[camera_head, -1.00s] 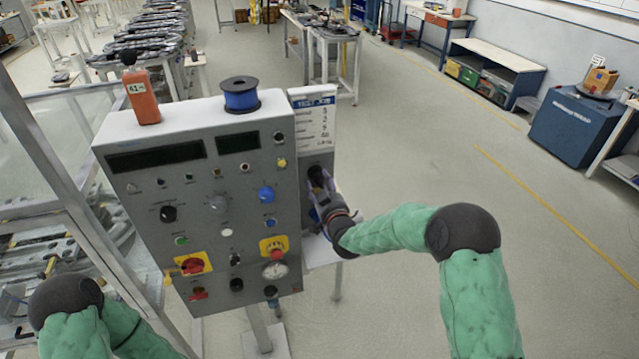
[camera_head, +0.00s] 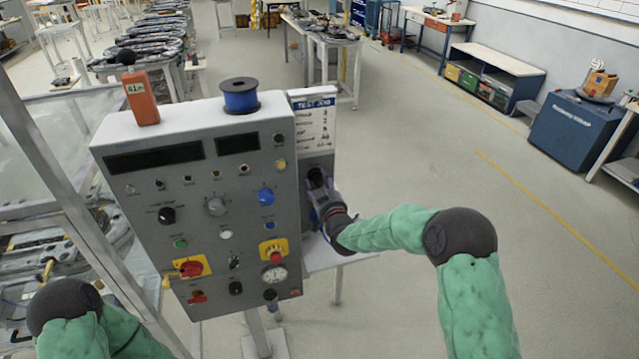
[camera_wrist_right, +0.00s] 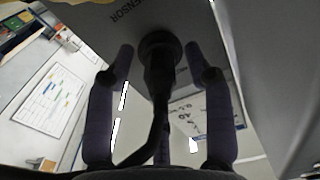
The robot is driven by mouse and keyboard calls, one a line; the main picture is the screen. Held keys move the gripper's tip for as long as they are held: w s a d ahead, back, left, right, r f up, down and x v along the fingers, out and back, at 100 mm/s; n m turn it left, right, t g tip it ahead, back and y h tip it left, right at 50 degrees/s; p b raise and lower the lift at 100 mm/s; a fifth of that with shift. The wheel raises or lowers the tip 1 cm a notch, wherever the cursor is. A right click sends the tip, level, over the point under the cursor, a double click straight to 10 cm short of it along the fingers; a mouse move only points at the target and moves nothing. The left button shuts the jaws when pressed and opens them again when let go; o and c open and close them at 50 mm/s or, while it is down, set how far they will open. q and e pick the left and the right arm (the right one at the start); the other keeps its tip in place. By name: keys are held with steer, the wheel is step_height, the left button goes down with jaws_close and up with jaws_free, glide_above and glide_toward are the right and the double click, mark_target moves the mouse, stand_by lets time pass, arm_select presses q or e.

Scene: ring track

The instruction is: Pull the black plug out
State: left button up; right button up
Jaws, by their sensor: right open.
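The black plug (camera_wrist_right: 160,62) sits in a round socket under the word SENSOR on the grey test box in the right wrist view. A black cable hangs from it towards the wrist. In the head view the plug (camera_head: 316,178) shows small and dark on the box's right side. My right gripper (camera_wrist_right: 158,62) is open, with one finger on each side of the plug and a visible gap to both. It also shows at the box's side in the head view (camera_head: 325,200). My left gripper is out of the picture; only its arm shows at lower left.
The grey control box (camera_head: 200,225) carries knobs, buttons and displays. A blue spool (camera_head: 239,97) and an orange handheld device (camera_head: 141,98) stand on top. A printed card (camera_head: 314,115) stands at the box's right.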

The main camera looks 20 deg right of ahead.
steer(key=shift+b, duration=0.85)
stand_by(0.5)
jaws_close()
steer(key=shift+s, duration=0.1)
stand_by(0.3)
steer(key=shift+s+d+b, duration=0.1)
steer(key=shift+s+b, duration=0.45)
steer(key=shift+s, duration=2.35)
